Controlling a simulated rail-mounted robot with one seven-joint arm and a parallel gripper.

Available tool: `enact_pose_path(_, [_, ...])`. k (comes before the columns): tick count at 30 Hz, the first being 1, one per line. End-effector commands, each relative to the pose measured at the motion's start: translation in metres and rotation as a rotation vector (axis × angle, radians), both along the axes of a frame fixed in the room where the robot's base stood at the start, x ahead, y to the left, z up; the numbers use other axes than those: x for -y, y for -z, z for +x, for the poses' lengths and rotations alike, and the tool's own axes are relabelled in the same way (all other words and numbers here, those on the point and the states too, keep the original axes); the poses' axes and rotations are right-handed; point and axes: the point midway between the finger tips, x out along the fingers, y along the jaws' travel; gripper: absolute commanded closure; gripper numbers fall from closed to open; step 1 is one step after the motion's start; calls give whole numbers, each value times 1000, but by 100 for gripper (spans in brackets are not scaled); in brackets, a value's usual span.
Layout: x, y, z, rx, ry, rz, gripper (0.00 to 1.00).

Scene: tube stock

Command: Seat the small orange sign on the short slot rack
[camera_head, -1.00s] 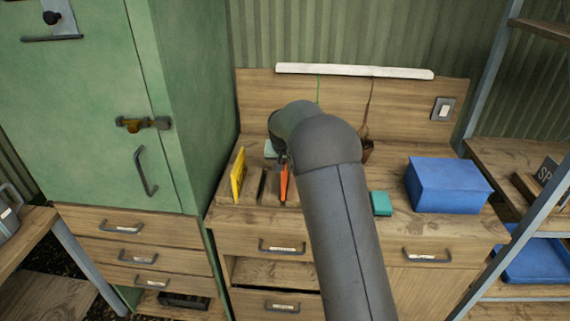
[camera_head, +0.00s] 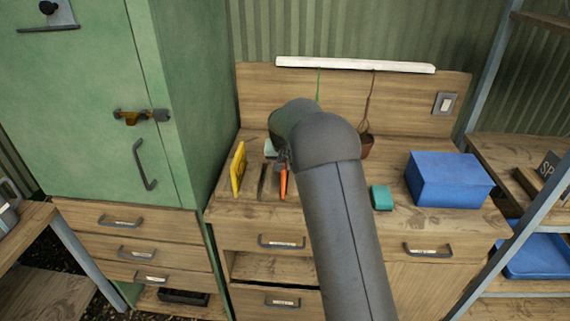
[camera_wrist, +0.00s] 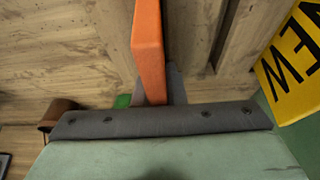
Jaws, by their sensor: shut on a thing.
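My gripper (camera_wrist: 158,92) is shut on the small orange sign (camera_wrist: 147,50), which is held upright and edge-on. In the head view the orange sign (camera_head: 284,182) shows as a thin strip beside my arm, which hides most of my gripper. The wooden slot rack (camera_wrist: 205,35) is below and beside the sign, with dark grooves running the same way as the sign. In the head view the rack (camera_head: 270,184) is on the counter, left of my arm. I cannot tell whether the sign's lower edge is inside a groove or above it.
A yellow sign (camera_head: 238,168) reading "NEW" stands upright left of the orange one. A teal block (camera_head: 381,197) and a blue box (camera_head: 449,181) sit to the right on the counter. A brown pot (camera_head: 367,147) is behind my arm. The green cabinet (camera_head: 190,100) rises at left.

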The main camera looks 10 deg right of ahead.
Motion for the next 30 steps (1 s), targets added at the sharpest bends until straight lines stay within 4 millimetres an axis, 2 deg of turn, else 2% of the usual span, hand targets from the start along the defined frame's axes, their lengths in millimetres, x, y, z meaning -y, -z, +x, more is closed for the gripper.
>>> enact_pose_path(2, [0,2,0,1,0,0,100])
enact_pose_path(3, [0,2,0,1,0,0,87])
enact_pose_path(6, [0,1,0,1,0,0,64])
enact_pose_path(14, [0,1,0,0,0,0,64])
enact_pose_path(19, [-2,-11,-4,2,0,0,64])
enact_pose_path(23, [-4,-35,-13,6,-1,0,64])
enact_pose_path(30, [-11,-90,-36,6,-1,1,64])
